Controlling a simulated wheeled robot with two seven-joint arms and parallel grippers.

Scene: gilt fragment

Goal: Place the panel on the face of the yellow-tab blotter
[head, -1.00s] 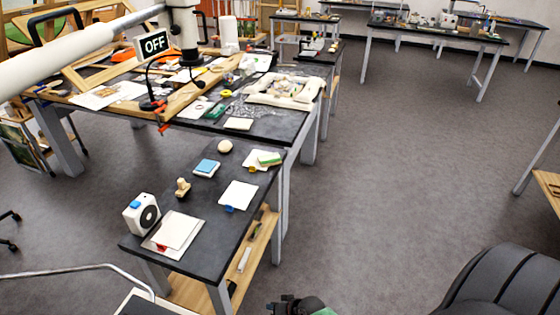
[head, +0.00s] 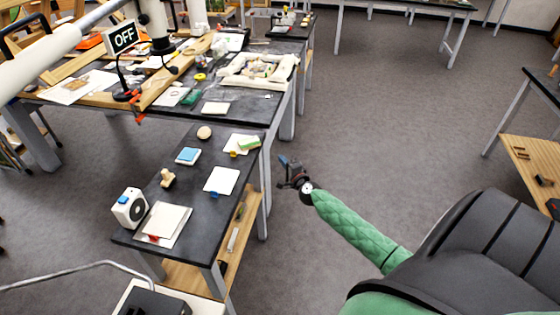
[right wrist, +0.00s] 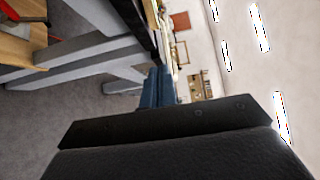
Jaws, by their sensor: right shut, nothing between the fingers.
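The yellow-tab blotter (head: 234,137) is a white sheet at the back right of the small black table, with a yellow tab (head: 233,154) on its front edge. A green-and-white block (head: 249,143) lies over its right part. A cream square (head: 167,219), which looks like the panel, lies on the red-tab blotter (head: 183,237) at the table's front. My right gripper (head: 285,160) is shut and empty, beyond the table's right edge and apart from everything on it. Its bluish fingers (right wrist: 157,88) show in the right wrist view. My left gripper is not seen.
On the small table (head: 198,221) are a blue-tab blotter (head: 223,179), a blue pad (head: 188,155), a wooden stamp (head: 168,178), a round pale piece (head: 204,133) and a white device (head: 129,208). A cluttered bench stands behind. Open floor lies right.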

